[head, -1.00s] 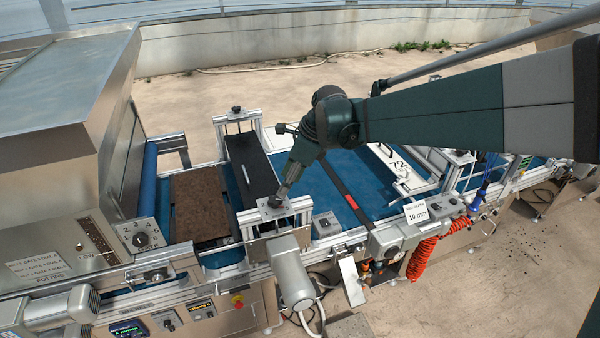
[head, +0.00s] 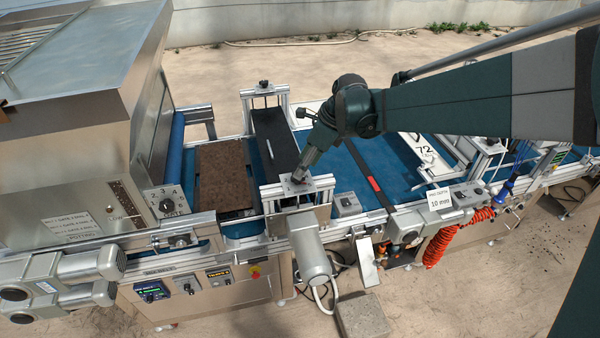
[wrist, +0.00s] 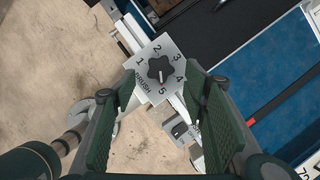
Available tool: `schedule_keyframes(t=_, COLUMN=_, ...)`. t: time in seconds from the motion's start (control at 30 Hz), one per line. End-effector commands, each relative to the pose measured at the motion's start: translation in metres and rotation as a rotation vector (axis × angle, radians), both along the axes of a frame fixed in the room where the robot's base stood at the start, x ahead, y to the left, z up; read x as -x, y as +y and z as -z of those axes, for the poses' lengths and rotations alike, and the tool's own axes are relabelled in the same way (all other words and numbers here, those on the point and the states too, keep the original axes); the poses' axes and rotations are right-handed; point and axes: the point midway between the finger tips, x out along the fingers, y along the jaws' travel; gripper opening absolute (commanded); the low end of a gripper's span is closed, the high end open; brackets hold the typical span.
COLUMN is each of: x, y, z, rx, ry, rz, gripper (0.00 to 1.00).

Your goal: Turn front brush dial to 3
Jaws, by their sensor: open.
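In the head view the plate (head: 310,186) sits on top of the near post of the brush frame, and my gripper tip mostly hides the knob. My gripper (wrist: 160,85) is open, with one finger on each side of the dial in the wrist view. I cannot tell whether the fingers touch the knob. In the head view my gripper (head: 298,178) comes down from the upper right.
A brown soil-filled tray (head: 222,175) lies on the blue belt left of the brush. A grey motor (head: 309,252) hangs in front of the brush frame. A hopper (head: 75,150) with another numbered dial (head: 166,205) stands at left. A 10 mm sign (head: 440,199) stands at right.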

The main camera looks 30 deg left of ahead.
Motion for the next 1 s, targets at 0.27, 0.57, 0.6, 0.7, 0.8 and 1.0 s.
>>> schedule_keyframes(t=0.27, x=0.001, y=0.012, z=0.029, rx=0.000, ry=0.000, rz=0.000, gripper=0.44)
schedule_keyframes(t=0.57, x=0.002, y=0.017, z=0.042, rx=0.000, ry=0.000, rz=0.000, gripper=0.44)
schedule_keyframes(t=0.6, x=0.002, y=0.017, z=0.042, rx=0.000, ry=0.000, rz=0.000, gripper=0.44)
schedule_keyframes(t=0.7, x=0.002, y=0.017, z=0.042, rx=0.000, ry=0.000, rz=0.000, gripper=0.44)
schedule_keyframes(t=0.8, x=0.002, y=0.017, z=0.042, rx=0.000, ry=0.000, rz=0.000, gripper=0.44)
schedule_keyframes(t=1.0, x=0.002, y=0.017, z=0.042, rx=0.000, ry=0.000, rz=0.000, gripper=0.21)
